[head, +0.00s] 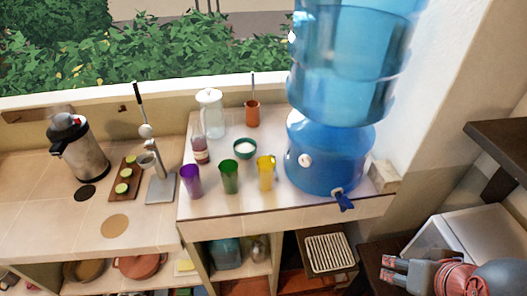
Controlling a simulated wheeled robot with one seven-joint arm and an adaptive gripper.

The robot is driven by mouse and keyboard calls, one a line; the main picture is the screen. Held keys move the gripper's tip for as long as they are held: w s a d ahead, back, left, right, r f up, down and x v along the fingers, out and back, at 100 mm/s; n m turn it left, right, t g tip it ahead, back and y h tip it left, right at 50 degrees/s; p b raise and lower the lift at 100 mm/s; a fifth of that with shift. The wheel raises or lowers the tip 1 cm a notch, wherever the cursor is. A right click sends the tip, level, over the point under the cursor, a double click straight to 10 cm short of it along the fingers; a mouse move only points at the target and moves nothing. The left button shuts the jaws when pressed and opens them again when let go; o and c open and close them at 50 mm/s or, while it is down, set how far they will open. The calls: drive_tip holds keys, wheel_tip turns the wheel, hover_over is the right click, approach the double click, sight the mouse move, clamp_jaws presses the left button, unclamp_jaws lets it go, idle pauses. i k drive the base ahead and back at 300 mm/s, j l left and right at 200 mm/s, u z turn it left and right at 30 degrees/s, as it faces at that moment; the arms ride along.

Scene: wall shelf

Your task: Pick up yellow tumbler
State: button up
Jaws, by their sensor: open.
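The yellow tumbler (265,174) stands upright on the white tiled counter (230,206), just left of the blue water dispenser. A green tumbler (229,178) and a purple tumbler (191,182) stand in a row to its left. My gripper (386,268) is at the lower right of the head view, open and empty. It is well to the right of and below the yellow tumbler in the picture, in front of the dark shelf. The far side of the yellow tumbler is hidden.
The blue water dispenser (323,158) with its jug (345,65) stands close to the tumbler's right. Behind are a green bowl (244,147), a glass pitcher (211,113) and a brown cup (252,113). A lemon press (160,180) stands left. A dark shelf (500,140) juts out right.

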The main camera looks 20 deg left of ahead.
sight(266, 165)
drive_tip(key=u, duration=1.1)
